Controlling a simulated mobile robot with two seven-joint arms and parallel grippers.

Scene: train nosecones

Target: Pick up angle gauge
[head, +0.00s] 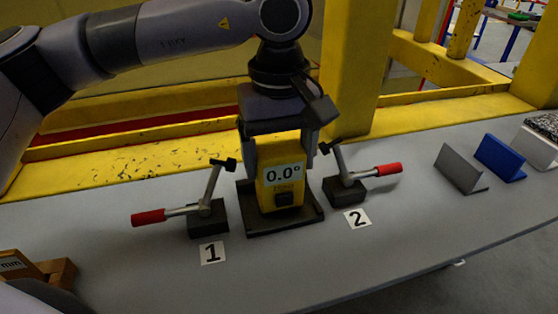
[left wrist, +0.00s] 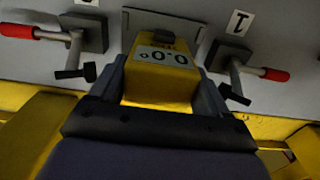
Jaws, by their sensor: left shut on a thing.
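The angle gauge (head: 280,178) is a yellow block with a display reading 0.0°. It stands upright on a dark base plate (head: 285,222) between two clamps. My left gripper (head: 282,150) comes down from above and is shut on the gauge, one finger on each side of its upper part. The left wrist view shows the gauge (left wrist: 160,75) between the fingers of my left gripper (left wrist: 160,95). I cannot tell whether the gauge touches the plate. My right gripper is not in view.
Toggle clamps with red handles flank the gauge: one by label 1 (head: 207,215), one by label 2 (head: 347,188). Grey (head: 460,168), blue (head: 500,158) and white (head: 536,148) angled blocks stand at the right. A wooden piece (head: 40,270) is at the lower left. Yellow framework runs behind the table.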

